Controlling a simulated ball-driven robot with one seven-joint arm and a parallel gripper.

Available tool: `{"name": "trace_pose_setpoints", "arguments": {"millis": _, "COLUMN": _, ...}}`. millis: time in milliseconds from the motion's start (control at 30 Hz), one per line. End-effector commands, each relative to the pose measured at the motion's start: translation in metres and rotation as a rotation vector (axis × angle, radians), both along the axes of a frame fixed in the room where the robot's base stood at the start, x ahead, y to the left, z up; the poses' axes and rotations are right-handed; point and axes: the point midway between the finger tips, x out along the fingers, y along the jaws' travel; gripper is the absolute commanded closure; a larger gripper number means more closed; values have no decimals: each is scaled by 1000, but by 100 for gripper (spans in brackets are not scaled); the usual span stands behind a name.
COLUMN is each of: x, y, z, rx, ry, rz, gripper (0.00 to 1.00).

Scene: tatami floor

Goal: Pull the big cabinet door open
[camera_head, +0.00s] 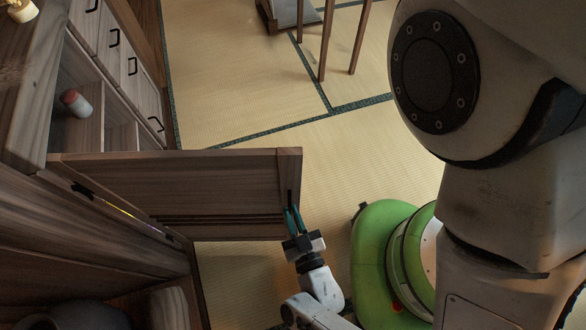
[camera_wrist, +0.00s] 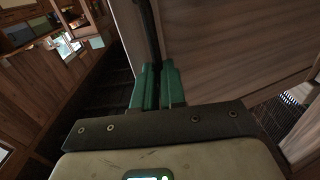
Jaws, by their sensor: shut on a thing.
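The big wooden cabinet door (camera_head: 200,185) stands swung out from the cabinet (camera_head: 60,225), about square to its front, in the head view. Its dark bar handle (camera_head: 290,197) is near the free edge on the right. My gripper (camera_head: 292,218) has its green fingers shut on this handle. In the wrist view, the green fingers (camera_wrist: 158,88) pinch the dark handle (camera_wrist: 152,30), with the door's face (camera_wrist: 235,50) to its right. The fingers cover part of the handle.
A dark round pot (camera_head: 75,316) shows at the bottom left. A small red and white jar (camera_head: 75,102) lies on an open shelf. Drawers (camera_head: 118,45) line the upper left. Thin wooden legs (camera_head: 328,40) stand at the top. Tatami floor (camera_head: 370,145) beyond the door is clear.

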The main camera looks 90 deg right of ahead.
Motion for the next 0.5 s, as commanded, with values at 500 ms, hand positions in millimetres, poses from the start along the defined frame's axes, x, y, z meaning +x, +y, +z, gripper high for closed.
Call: {"name": "trace_pose_setpoints", "arguments": {"millis": 500, "x": 11, "y": 3, "z": 1, "rx": 3, "ry": -4, "rz": 27, "gripper": 65}}
